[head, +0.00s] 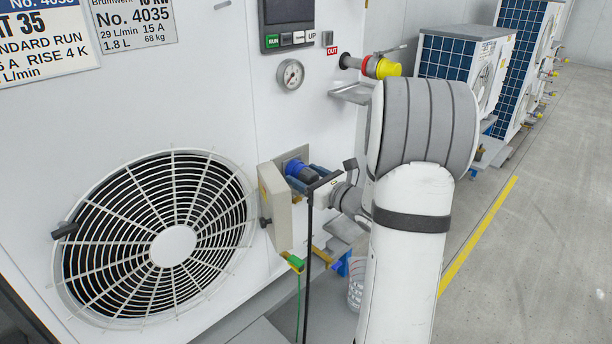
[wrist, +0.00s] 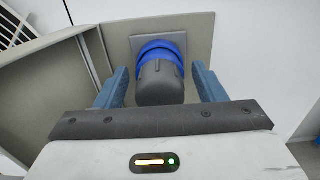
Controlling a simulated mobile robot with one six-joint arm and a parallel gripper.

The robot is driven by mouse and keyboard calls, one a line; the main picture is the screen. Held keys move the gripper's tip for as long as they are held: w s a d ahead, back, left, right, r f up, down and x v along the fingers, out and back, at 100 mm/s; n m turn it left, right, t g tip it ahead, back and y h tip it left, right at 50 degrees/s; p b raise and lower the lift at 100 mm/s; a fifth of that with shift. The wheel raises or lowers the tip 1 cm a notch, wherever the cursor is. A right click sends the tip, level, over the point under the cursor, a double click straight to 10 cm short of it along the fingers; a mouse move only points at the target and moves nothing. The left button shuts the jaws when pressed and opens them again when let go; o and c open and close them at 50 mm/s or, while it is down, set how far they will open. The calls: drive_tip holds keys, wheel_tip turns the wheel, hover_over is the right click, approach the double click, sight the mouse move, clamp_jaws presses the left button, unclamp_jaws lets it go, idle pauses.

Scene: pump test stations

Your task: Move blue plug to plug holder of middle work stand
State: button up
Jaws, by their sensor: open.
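The blue plug (head: 300,171) with its dark grey body sits at a square grey plate on the white cabinet wall. In the wrist view the plug (wrist: 160,78) points toward me, its blue ring against the plate (wrist: 190,50). My gripper (wrist: 160,72) is open, with one blue finger on each side of the plug and a small gap visible on both sides. In the head view my gripper (head: 318,172) is at the plug, partly hidden by my wrist. I cannot make out which part is the plug holder of the middle work stand.
A beige box or open cover (head: 274,207) stands left of the plug. A large fan grille (head: 158,240) is further left. A yellow-capped fitting (head: 383,67) juts out above. More units (head: 455,60) and open floor lie right.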

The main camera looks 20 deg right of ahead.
drive_tip(key=shift+c, duration=0.4)
drive_tip(key=c, duration=1.2)
drive_tip(key=shift+b+v, duration=0.45)
drive_tip(key=shift+v, duration=2.6)
drive_tip(key=shift+c, duration=0.2)
